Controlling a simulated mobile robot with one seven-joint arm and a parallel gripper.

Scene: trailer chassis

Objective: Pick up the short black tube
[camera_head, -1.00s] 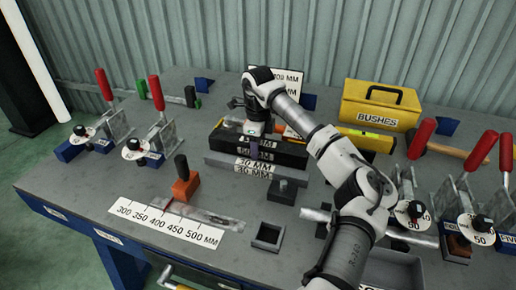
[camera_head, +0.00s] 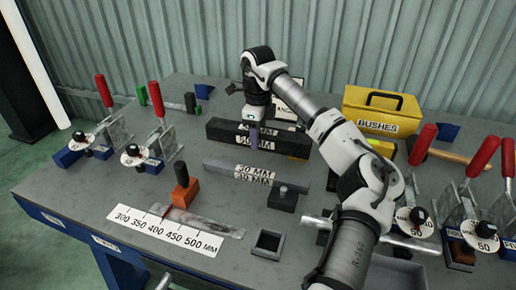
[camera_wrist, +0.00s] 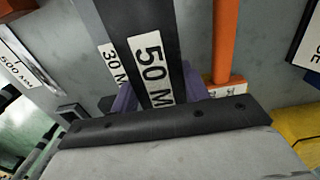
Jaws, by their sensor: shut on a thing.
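The short black tube (camera_head: 220,130), labelled 50 MM on its faces, lies across the middle of the head view. In the wrist view the black tube (camera_wrist: 140,15) runs between purple fingers with its 50 M label showing. My gripper (camera_head: 254,143) points down and is shut on the tube near its middle, one purple finger showing on the near side. The tube appears raised above the table, behind the grey 30 MM bar. The far finger is hidden in the head view.
A grey 30 MM bar (camera_head: 218,164) lies in front of the tube. A yellow BUSHES box (camera_head: 380,108) stands at right. Red-handled clamps (camera_head: 158,140) stand on both sides. A ruler plate (camera_head: 165,228) and a square socket (camera_head: 268,243) lie in front.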

